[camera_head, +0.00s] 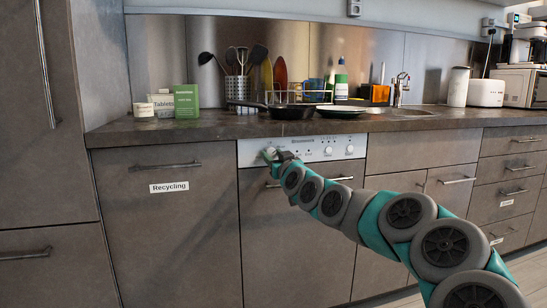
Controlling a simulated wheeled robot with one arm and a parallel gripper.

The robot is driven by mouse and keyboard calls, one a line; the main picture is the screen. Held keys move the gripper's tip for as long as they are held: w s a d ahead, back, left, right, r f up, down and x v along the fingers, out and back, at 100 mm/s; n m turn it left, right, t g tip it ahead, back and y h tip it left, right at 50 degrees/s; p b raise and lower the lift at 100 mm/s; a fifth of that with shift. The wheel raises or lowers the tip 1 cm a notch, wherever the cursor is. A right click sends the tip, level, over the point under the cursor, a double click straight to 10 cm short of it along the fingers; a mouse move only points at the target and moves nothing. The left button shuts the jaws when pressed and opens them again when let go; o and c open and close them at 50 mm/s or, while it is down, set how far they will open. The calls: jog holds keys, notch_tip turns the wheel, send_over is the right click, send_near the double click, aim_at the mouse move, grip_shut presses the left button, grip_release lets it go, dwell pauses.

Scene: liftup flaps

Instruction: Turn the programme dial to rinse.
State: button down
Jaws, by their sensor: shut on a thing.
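The dishwasher's white control panel (318,148) sits below the countertop, with small knobs and marks on its right part. My gripper (270,154) is at the left part of this panel, shut on the programme dial. The gripper and the end of my arm cover the dial, so its pointer and the rinse mark cannot be read. The dishwasher door (290,235) below the panel is closed, and its bar handle (338,179) is partly behind my arm.
A drawer labelled Recycling (168,187) is left of the dishwasher. My arm crosses the lower right.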

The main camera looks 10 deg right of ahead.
jog(key=shift+f+m, duration=0.1)
jog(key=shift+m, duration=0.7)
jog(key=shift+c, duration=2)
grip_release()
jog(key=shift+s, duration=0.5)
jog(key=s, duration=0.6)
jog(key=shift+s+d+f, duration=0.3)
jog(key=shift+s+f, duration=0.05)
jog(key=shift+s, duration=0.05)
